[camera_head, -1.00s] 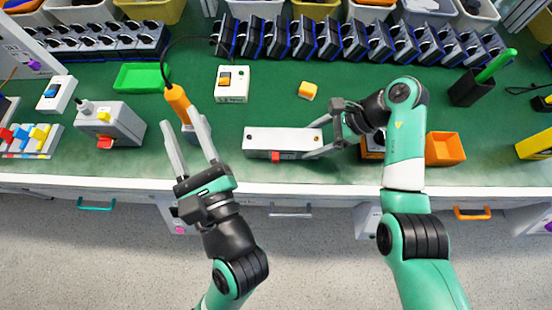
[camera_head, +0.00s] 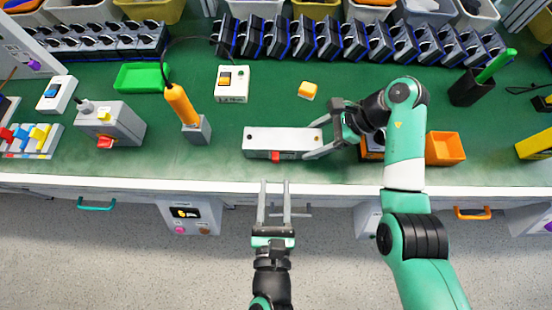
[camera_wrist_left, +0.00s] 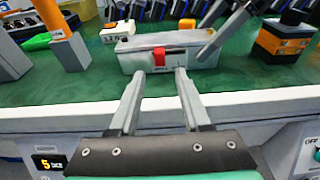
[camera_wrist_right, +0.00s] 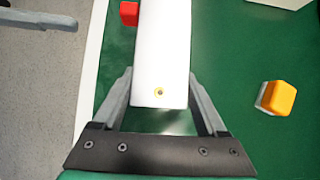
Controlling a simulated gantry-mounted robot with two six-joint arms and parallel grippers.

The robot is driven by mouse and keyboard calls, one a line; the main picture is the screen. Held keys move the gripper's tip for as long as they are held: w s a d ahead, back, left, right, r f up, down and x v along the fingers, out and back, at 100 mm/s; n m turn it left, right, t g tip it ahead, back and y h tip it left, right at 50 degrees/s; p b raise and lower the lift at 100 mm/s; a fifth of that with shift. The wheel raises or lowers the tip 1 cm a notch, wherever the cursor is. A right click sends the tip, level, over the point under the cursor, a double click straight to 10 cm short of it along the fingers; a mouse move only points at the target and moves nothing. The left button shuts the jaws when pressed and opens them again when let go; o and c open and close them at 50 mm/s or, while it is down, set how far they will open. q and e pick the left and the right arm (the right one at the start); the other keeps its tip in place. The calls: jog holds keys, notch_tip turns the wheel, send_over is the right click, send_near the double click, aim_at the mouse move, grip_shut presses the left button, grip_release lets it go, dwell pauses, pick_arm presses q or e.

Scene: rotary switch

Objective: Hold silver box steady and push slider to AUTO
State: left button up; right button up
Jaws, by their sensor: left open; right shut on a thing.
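The silver box (camera_head: 284,138) lies on the green table near its front edge. My right gripper (camera_head: 322,142) is shut on the box's right end, with a finger on each long side in the right wrist view (camera_wrist_right: 160,95). My left gripper (camera_head: 274,184) is open and empty, in front of the table edge and below the slider. In the left wrist view its two fingers point at the slider, apart from it. I cannot read any slider labels.
An orange-handled tool (camera_head: 181,104) stands in a grey holder left of the box. A white switch box (camera_head: 232,84) and a yellow block (camera_head: 307,90) lie behind it. An orange bin (camera_head: 445,149) is on the right. The table's front edge (camera_head: 230,187) lies before my left gripper.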

aim_at(275, 162)
pick_arm(q)
jog(key=w, duration=0.2)
jog(key=w+f, duration=0.1)
jog(key=w, duration=0.2)
jog(key=shift+w, duration=0.3)
grip_shut()
dwell(0.4)
